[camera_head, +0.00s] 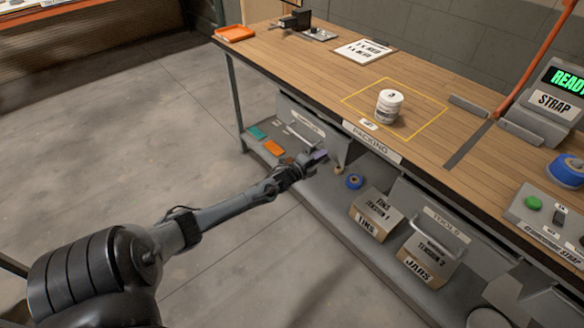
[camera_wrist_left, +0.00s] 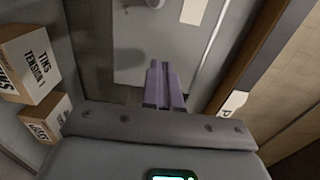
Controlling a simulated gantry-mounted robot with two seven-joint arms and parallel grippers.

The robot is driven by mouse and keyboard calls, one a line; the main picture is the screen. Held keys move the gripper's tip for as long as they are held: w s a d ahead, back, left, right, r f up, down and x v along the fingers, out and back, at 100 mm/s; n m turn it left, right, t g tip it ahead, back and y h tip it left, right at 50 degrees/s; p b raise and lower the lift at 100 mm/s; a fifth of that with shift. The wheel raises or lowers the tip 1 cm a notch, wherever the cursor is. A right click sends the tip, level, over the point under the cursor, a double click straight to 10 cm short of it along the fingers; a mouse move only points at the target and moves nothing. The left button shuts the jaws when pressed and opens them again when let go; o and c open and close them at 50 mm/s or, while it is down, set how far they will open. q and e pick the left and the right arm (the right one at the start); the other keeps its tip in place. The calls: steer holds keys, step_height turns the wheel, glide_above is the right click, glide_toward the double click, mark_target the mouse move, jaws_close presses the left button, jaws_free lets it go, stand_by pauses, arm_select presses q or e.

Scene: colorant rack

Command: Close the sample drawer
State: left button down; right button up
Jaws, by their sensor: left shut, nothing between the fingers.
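The sample drawer (camera_head: 318,133) is a grey front with a white label and a light bar handle, under the left part of the packing table. How far it stands out is hard to tell. My left gripper (camera_head: 319,155) is shut and empty, low in front of the drawer's right part; contact cannot be told. In the left wrist view its purple fingers (camera_wrist_left: 165,84) are together and point at a grey panel (camera_wrist_left: 135,65) with a white label. My right gripper is not in view.
The wooden table (camera_head: 330,76) overhangs the drawers. A second drawer (camera_head: 446,222) labelled TOOLS is to the right. Floor (camera_head: 190,110) is clear at left.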

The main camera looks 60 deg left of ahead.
arm_select(q)
steer(key=d+f+p+v, duration=0.15)
steer(key=p+v, duration=0.35)
steer(key=v, duration=0.8)
steer(key=s+d+r+n+g+h+p, duration=0.1)
steer(key=s+d+r+n+g+p, duration=0.1)
steer(key=d, duration=0.7)
steer(key=s+d+r+n+g+h+p, duration=0.1)
steer(key=s+d+r+n+g+p, duration=0.15)
steer(key=d, duration=0.75)
steer(key=s+d+r+n+g+h+p, duration=0.1)
steer(key=d+r+n+p, duration=0.15)
steer(key=d, duration=0.65)
steer(key=s+d+r+n+g+h, duration=0.1)
steer(key=s+d+r+n+g, duration=0.25)
steer(key=s, duration=0.25)
steer(key=s+d+r+n+g, duration=0.3)
steer(key=s+g, duration=0.2)
steer(key=s, duration=0.2)
step_height(320, 180, up, 38)
steer(key=p, duration=3.8)
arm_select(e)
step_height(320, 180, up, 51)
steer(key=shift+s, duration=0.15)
